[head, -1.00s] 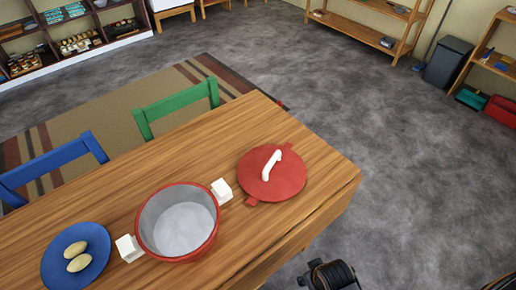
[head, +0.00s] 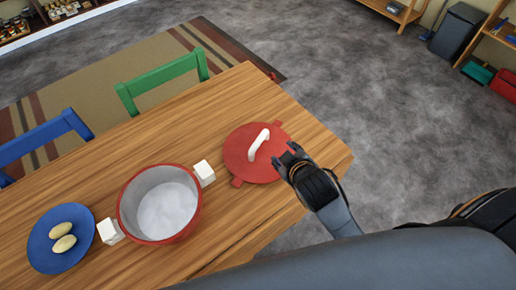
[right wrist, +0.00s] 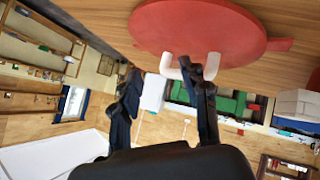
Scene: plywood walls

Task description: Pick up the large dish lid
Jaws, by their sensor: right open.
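The large dish lid (head: 241,152) is a red disc with side tabs and a white arched handle (head: 259,144). It lies on the wooden table, right of the pot. My right gripper (head: 289,160) is open at the lid's right edge in the head view, with its fingers pointing toward the handle. I cannot tell whether a finger touches the handle. My left gripper is out of view.
A red-rimmed pot (head: 128,208) with white side handles stands left of the lid. A blue plate (head: 42,258) holds two pale oval items. Blue (head: 42,134) and green (head: 160,78) chairs stand along the table's far side. The tabletop (head: 235,95) behind the lid is clear.

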